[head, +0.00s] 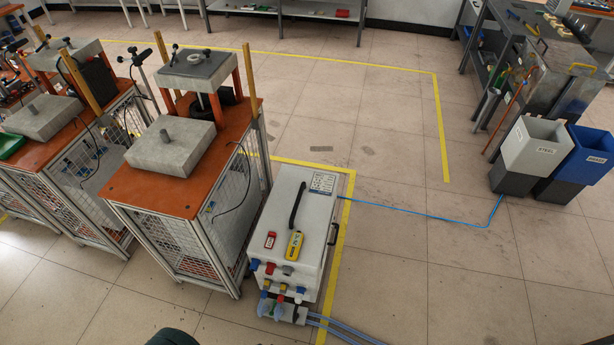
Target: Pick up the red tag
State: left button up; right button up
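A small red tag (270,240) lies on the white top of the induction heater cabinet (318,212), near its front left edge. A yellow handheld controller (295,245) lies just right of the tag, a small gap apart. A black handle or cable (297,205) stands on the cabinet behind them. Neither of my grippers shows in the head view, so I cannot see their state or their distance from the tag.
Left of the cabinet stands a caged workstation with an orange top (150,190) and concrete blocks. Blue hoses (345,331) run from the cabinet's front along the floor. A grey bin (535,145) and blue bin (585,155) stand right. The floor between is mostly clear.

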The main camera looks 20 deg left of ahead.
aim_at(271, 237)
jog(key=u, duration=1.25)
